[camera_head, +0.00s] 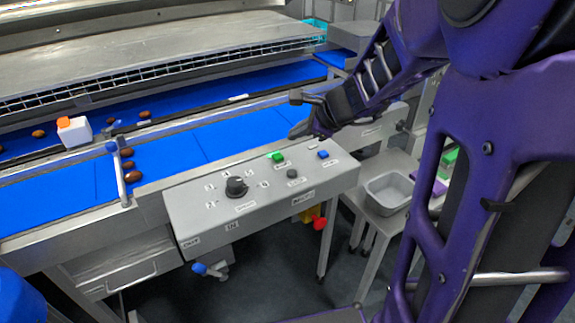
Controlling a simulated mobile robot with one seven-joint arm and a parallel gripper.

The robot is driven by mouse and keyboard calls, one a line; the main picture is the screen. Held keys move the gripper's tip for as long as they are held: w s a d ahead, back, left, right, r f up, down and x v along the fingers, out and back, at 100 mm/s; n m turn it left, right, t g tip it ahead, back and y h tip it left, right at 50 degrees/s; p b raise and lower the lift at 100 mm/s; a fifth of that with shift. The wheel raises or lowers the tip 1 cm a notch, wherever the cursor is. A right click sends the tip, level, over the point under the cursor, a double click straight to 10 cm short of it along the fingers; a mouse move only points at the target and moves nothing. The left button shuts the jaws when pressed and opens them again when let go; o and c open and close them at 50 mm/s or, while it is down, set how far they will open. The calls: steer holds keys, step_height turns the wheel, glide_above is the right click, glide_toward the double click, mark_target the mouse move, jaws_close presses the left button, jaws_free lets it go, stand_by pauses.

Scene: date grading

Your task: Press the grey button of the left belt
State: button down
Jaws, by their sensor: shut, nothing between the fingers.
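A grey control panel (216,217) stands at the front edge of the blue belt (226,133). On its top are a dark grey round button (292,173), a green button (278,157), a blue button (323,154) and a large black dial (236,186). My gripper (300,130) is shut and empty, behind and above the panel. It appears apart from the grey button, which is in clear view.
Several brown dates (130,165) lie on the blue belts near a blue-knobbed gate (122,180). A white block with an orange top (75,132) is at the left. A grey bin (389,190) stands on a low table to the right of the panel.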

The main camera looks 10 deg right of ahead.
steer(key=b, duration=0.7)
glide_toward(289, 169)
steer(key=w+f, duration=0.1)
steer(key=w+a, duration=0.1)
steer(key=w+a+f, duration=0.1)
steer(key=w, duration=0.1)
steer(key=shift+w+a+f, duration=0.1)
steer(key=shift+w+f, duration=0.05)
steer(key=shift+f, duration=0.2)
stand_by(0.9)
steer(key=shift+f, duration=0.4)
steer(key=shift+f, duration=0.5)
stand_by(0.7)
steer(key=shift+r+p, duration=0.55)
steer(key=shift+r, duration=0.35)
steer(key=shift+r, duration=0.1)
steer(key=shift+r+p, duration=2.1)
steer(key=shift+r, duration=0.3)
